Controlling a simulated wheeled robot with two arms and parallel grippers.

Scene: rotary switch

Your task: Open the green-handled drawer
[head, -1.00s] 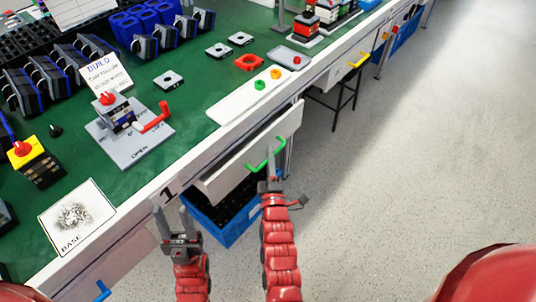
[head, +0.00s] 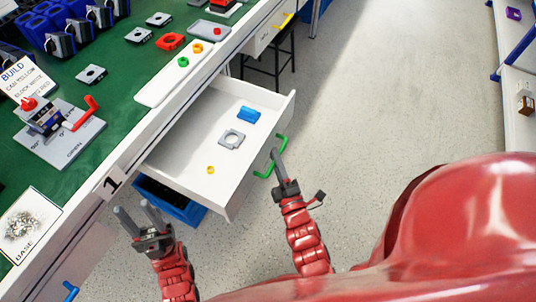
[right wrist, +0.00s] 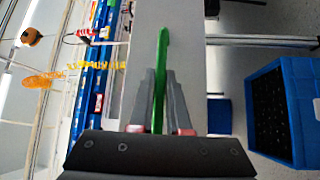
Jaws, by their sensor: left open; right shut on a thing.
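The white drawer (head: 195,165) stands pulled well out from under the green workbench in the head view. Inside it lie a blue block (head: 248,115), a grey square part with a round hole (head: 231,138) and a small yellow ring (head: 210,170). Its green handle (head: 263,174) is on the front panel. My right gripper (head: 277,160) is shut on the green handle; in the right wrist view the handle (right wrist: 160,75) stands between the two fingers. My left gripper (head: 138,218) is open and empty, in front of the bench edge, left of the drawer.
A blue bin (head: 170,200) sits below the drawer. A yellow handle (head: 283,20) and a blue handle (head: 71,291) show on other drawers. A black stool (head: 270,55) stands behind. A shelf (head: 520,110) is at right, with clear floor between.

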